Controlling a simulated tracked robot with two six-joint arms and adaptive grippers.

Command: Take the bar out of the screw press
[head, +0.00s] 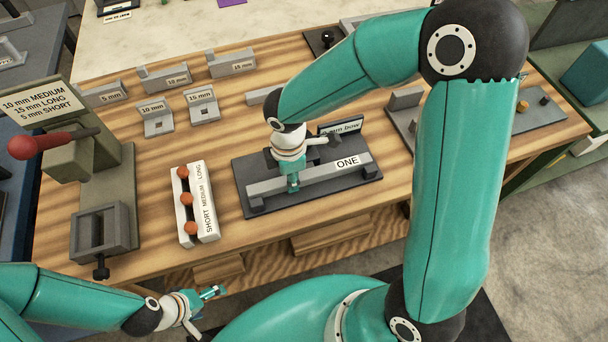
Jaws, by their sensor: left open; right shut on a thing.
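A dark fixture plate (228,170) lies in the middle of the bench, with a long grey rail (325,174) labelled ONE along its front. A small sign (345,126) ending in "mm bar" stands behind it. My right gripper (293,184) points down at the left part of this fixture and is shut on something. The gripper and wrist hide what it holds, and I cannot make out the bar or the press screw. My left gripper (213,293) is open and empty, in front of the bench's front edge at the lower left.
A lever machine (100,165) with a red handle and a size sign stands at the left, with a grey clamp block (98,228) before it. A white rack (207,200) holds orange knobs marked SHORT, MEDIUM, LONG. Labelled grey holders (203,104) stand behind.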

